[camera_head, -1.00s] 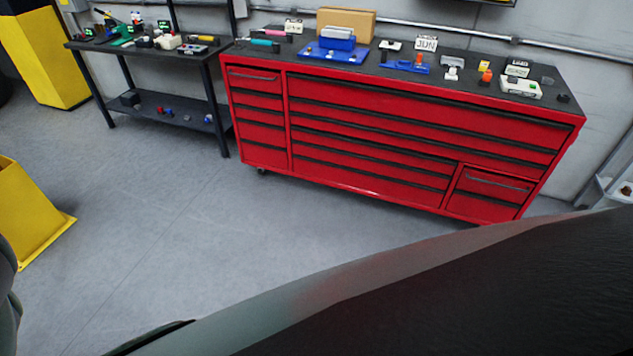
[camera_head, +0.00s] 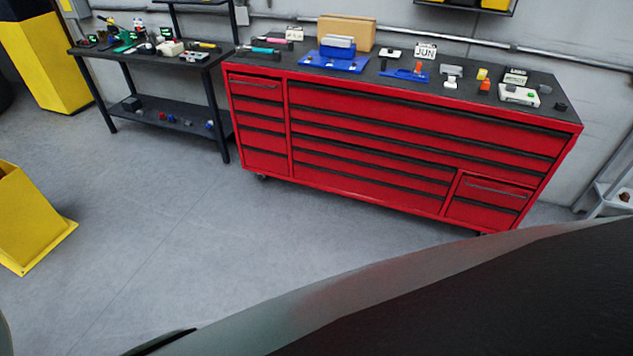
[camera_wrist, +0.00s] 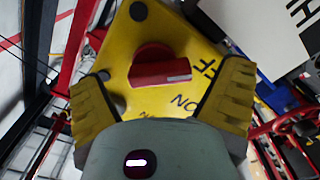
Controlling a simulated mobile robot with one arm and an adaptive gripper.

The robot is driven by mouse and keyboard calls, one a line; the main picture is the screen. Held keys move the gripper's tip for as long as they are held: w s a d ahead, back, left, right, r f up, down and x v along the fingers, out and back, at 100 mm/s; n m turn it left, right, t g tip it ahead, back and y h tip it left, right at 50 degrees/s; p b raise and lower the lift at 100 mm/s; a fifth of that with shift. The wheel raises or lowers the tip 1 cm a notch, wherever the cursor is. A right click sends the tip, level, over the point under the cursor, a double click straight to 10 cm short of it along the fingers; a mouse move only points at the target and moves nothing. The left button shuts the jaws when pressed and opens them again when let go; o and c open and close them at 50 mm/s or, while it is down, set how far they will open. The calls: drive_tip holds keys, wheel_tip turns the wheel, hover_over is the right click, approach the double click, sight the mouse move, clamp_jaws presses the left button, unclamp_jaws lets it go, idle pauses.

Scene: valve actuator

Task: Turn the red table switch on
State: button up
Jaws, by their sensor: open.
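In the wrist view a red rotary switch (camera_wrist: 158,68) sits on a yellow plate (camera_wrist: 190,30) with dark corner bolts and black lettering. Its handle points to the right in the picture, with a pale line at its end. My gripper (camera_wrist: 165,78) is open, with one yellow finger on the left of the switch and one on the right. A gap shows between each finger and the red handle, and I cannot tell the depth between them. The lower part of the plate is hidden by my gripper's body. The switch does not show in the head view.
The head view shows a red tool cabinet (camera_head: 370,125) with small items on top and a black shelf table (camera_head: 145,70) to its left. A yellow stand (camera_head: 30,215) is at the left. The grey floor (camera_head: 160,230) between is clear.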

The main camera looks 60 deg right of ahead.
drive_tip(key=shift+w+a, duration=0.15)
drive_tip(key=shift+w, duration=0.25)
drive_tip(key=shift+w, duration=0.1)
drive_tip(key=c, duration=1.2)
